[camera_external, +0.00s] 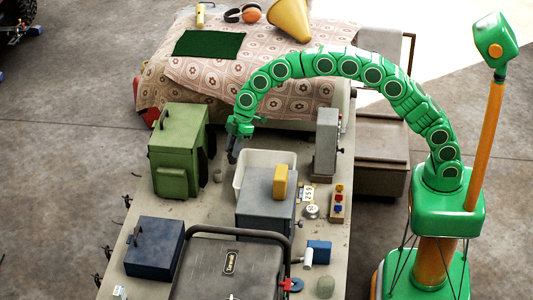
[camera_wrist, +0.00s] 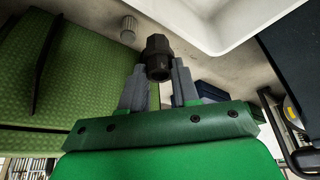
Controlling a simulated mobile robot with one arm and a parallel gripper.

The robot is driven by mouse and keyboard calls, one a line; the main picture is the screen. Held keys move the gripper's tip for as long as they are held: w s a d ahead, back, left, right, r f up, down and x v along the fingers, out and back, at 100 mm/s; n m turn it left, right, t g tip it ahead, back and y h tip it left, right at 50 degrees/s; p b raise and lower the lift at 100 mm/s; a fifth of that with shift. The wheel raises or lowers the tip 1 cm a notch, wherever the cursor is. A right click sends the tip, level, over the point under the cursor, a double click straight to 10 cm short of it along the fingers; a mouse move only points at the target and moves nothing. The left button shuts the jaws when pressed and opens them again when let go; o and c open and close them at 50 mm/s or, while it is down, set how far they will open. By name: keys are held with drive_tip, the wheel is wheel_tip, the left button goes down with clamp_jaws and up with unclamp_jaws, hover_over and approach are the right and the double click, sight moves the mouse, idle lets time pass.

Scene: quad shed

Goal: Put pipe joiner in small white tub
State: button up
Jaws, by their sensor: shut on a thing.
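My gripper (camera_wrist: 158,88) is shut on a dark pipe joiner (camera_wrist: 157,50), seen in the wrist view between the two grey fingertips. In the external view my gripper (camera_external: 234,153) hangs above the workbench, just left of the white tub; the joiner is too small to make out clearly there. The small white tub (camera_external: 240,176) stands on the bench behind a grey box, which hides part of it. In the wrist view the tub's pale rim (camera_wrist: 222,45) is at the top right, beside and apart from the joiner.
A green case (camera_external: 177,150) stands left of the tub and a tall grey block (camera_external: 326,140) stands right. The grey box (camera_external: 263,215) with a yellow piece (camera_external: 280,181) on it is in front. A small ribbed grey cylinder (camera_wrist: 128,29) sits near the green case.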

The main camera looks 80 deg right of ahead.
drive_tip(key=shift+s+d+f+n+g, duration=0.75)
drive_tip(key=shift+s+d+n, duration=1.25)
drive_tip(key=shift+s, duration=4)
drive_tip(key=shift+y, duration=0.3)
wheel_tip(320, 180, down, 9)
drive_tip(key=shift+w+r, duration=0.1)
drive_tip(key=shift+r, duration=0.05)
drive_tip(key=o, duration=0.6)
drive_tip(key=shift+c, duration=0.2)
drive_tip(key=o, duration=0.5)
drive_tip(key=shift+c, duration=0.2)
drive_tip(key=v, duration=1.2)
